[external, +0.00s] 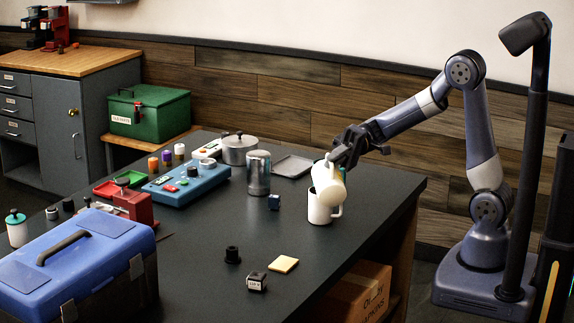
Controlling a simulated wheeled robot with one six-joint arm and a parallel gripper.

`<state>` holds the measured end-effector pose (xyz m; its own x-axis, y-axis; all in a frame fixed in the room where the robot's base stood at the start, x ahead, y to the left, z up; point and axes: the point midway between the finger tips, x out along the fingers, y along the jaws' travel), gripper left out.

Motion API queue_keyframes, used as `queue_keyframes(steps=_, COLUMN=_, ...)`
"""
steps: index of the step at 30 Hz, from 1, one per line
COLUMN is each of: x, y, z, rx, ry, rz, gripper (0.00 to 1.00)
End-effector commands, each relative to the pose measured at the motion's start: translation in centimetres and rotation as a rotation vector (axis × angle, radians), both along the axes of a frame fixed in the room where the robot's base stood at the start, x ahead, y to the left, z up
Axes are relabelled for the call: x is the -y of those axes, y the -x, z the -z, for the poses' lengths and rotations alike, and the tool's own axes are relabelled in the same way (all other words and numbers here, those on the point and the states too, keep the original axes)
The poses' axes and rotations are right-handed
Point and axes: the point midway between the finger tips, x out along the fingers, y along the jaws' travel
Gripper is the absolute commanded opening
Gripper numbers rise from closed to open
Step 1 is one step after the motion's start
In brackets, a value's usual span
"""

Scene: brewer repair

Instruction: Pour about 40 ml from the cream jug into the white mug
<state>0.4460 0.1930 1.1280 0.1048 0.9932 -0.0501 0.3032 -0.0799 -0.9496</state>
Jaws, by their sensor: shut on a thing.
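My gripper (344,152) is shut on the cream jug (331,184) above the dark table. The jug is tilted, directly over the white mug (321,212), and its lower part overlaps the mug's rim in the picture. I cannot tell whether the two touch. The white mug stands upright on the table near its right edge, with its handle to the right. The inside of the mug and any stream of liquid are hidden or too small to see.
A grey tray (293,166) lies behind. A blue toolbox (75,265) fills the front left. The table's front middle is mostly clear, with a yellow pad (283,264) and small blocks.

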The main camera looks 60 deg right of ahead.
Motion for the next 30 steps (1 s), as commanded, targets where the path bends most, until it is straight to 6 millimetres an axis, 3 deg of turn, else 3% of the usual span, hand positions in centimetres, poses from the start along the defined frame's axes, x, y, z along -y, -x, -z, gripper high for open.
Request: queue_keyframes(steps=30, x=0.21, y=-0.18, z=0.21, rx=-0.033, ry=-0.042, rz=0.0, gripper=0.0)
